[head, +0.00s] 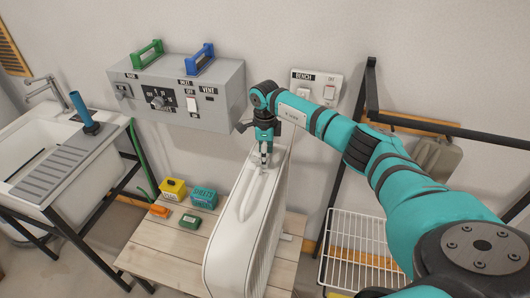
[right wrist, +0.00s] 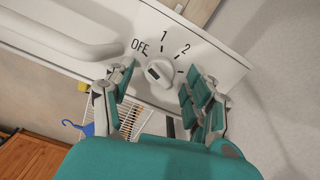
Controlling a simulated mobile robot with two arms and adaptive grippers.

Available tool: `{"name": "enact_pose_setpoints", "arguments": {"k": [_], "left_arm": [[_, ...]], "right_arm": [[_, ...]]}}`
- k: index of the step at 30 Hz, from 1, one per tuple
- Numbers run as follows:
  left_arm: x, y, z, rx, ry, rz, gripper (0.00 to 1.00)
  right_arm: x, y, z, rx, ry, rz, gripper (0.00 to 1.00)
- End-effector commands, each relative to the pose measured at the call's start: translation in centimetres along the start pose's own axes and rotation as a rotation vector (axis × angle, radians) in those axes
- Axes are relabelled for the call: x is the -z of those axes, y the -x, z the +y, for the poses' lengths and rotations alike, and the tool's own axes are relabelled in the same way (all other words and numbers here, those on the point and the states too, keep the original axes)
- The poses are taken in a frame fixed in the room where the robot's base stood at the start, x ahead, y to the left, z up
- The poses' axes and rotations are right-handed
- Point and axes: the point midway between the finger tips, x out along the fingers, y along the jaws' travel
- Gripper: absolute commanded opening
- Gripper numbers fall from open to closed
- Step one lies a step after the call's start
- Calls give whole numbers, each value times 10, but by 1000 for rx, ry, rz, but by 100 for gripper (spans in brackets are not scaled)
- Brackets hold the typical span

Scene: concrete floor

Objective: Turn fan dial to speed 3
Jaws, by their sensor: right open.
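The white fan (head: 250,215) stands upright on a wooden pallet-like table in the head view. In the right wrist view its dial (right wrist: 160,71) is a white round knob with a dark mark on its left part. OFF, 1 and 2 are printed around it; a 3 is not visible, and a finger covers the area beyond 2. My right gripper (right wrist: 158,74) is open, one finger to each side of the dial; I cannot tell whether either touches it. In the head view the right gripper (head: 264,160) points down at the fan's top. My left gripper is not in view.
A grey control box (head: 180,95) and a switch panel (head: 315,87) are on the wall behind. Small boxes (head: 203,197) lie on the slatted table (head: 165,262) left of the fan. A sink (head: 50,160) stands left; a wire rack (head: 355,250) stands right.

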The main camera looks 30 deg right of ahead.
Motion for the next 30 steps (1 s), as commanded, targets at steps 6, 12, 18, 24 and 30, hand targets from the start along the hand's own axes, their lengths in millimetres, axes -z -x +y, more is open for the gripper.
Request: {"name": "enact_pose_setpoints", "arguments": {"k": [6, 12, 18, 24, 30], "left_arm": [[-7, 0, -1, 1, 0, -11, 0], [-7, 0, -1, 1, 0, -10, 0], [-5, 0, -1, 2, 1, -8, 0], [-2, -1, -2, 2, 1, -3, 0], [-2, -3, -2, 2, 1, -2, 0]], "right_arm": [[0, 0, 0, 0, 0, 0, 54], [0, 0, 0, 0, -1, 0, 28], [0, 0, 0, 1, -1, 0, 2], [0, 0, 0, 1, -11, 0, 0], [0, 0, -1, 2, -74, 1, 0]]}}
